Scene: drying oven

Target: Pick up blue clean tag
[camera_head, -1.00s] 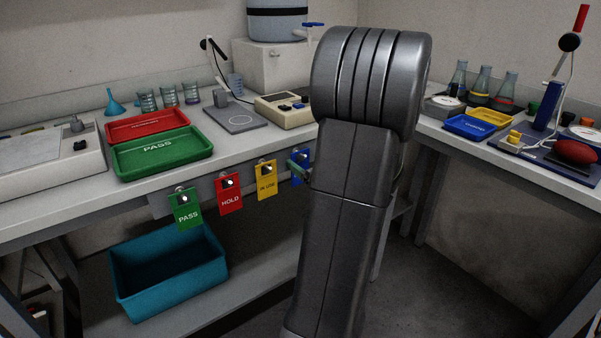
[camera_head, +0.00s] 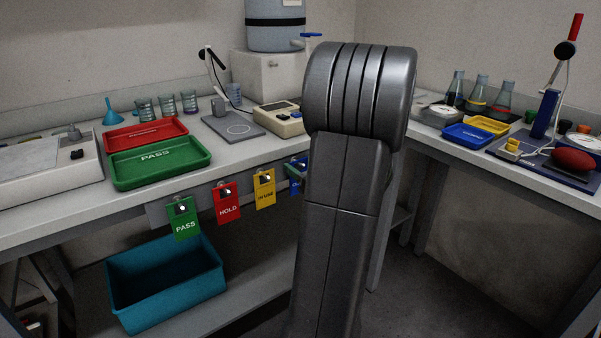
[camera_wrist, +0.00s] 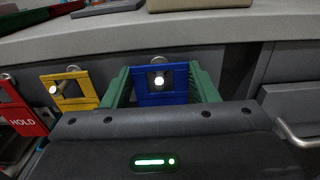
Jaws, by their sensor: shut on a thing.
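The blue tag (camera_wrist: 161,97) hangs on a peg at the bench's front edge, its lower part hidden by my gripper's body in the wrist view. My gripper (camera_wrist: 161,88) is shut on it, with one green finger at each side edge of the tag. The peg's bright end shows through the tag's upper opening. In the head view, only the left part of the blue tag (camera_head: 294,187) shows beside my arm, which hides the rest.
The yellow tag (camera_head: 265,189), red HOLD tag (camera_head: 227,204) and green PASS tag (camera_head: 184,220) hang to the left. A teal bin (camera_head: 168,281) stands below. A drawer handle (camera_wrist: 297,135) is at the right in the wrist view.

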